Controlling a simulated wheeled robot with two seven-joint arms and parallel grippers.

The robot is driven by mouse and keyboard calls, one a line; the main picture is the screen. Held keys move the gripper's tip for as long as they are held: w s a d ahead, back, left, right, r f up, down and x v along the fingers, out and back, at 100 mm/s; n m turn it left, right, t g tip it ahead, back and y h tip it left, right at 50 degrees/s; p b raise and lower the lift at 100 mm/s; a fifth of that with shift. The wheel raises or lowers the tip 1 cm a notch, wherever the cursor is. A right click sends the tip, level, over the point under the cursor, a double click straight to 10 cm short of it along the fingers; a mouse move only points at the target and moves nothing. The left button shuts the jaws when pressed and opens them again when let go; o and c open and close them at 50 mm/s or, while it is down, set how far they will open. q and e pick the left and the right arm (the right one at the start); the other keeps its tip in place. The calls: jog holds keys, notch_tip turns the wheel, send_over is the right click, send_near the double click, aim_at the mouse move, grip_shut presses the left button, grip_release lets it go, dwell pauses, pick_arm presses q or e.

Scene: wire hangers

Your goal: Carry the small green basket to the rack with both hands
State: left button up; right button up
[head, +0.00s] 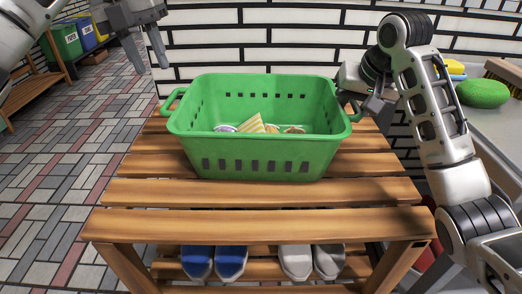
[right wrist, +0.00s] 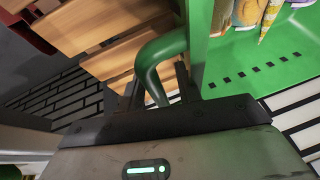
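The green basket (head: 262,150) stands upright on a slatted wooden stand (head: 260,222), with several food-like items (head: 256,125) inside. It has a looped handle at each end. My left gripper (head: 146,58) is open and empty, above and left of the basket's left handle (head: 172,98), apart from it. My right gripper (head: 366,102) is at the right handle. In the right wrist view its fingers (right wrist: 158,88) stand on either side of the green handle (right wrist: 163,50), with a gap seeming to show beside it. In the head view its fingertips are partly hidden.
Blue shoes (head: 214,262) and grey shoes (head: 312,261) sit on the stand's lower shelf. Another wooden bench (head: 35,85) and coloured bins (head: 68,42) are at far left. The paved floor at left is clear.

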jog(key=shift+r, duration=0.25)
pick_arm(q)
notch_tip(320, 180, up, 2)
jog(key=shift+a, duration=0.15)
pick_arm(e)
notch_tip(320, 180, up, 10)
jog(key=shift+f, duration=0.25)
